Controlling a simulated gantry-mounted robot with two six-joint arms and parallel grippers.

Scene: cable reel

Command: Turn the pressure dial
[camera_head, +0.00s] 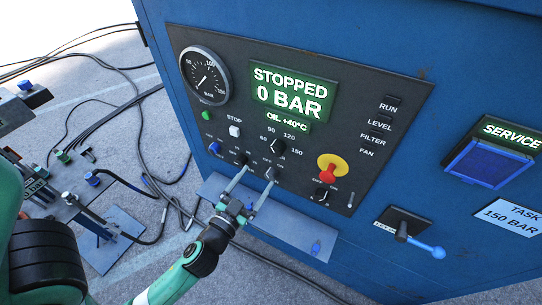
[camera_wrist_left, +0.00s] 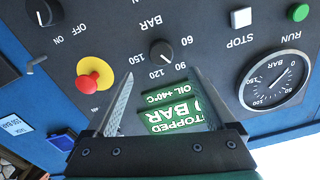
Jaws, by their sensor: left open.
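The pressure dial (camera_head: 278,147) is a small black knob on the dark control panel, ringed by the numbers 60, 90, 120 and 150. In the left wrist view the dial (camera_wrist_left: 162,51) lies ahead, between the lines of the two fingers. My left gripper (camera_head: 258,169) is open and empty, its fingertips just below the dial in the head view; the fingers (camera_wrist_left: 162,74) are apart on either side in the wrist view. They do not appear to grip the knob. The display (camera_head: 292,93) reads STOPPED, 0 BAR. My right gripper is not in view.
A round gauge (camera_head: 205,75), a white STOP button (camera_head: 235,131) and a red emergency button (camera_head: 328,172) on yellow surround the dial. Other black knobs (camera_head: 242,158) sit below. A grey shelf (camera_head: 285,228) juts out beneath the panel. Cables lie on the floor at left.

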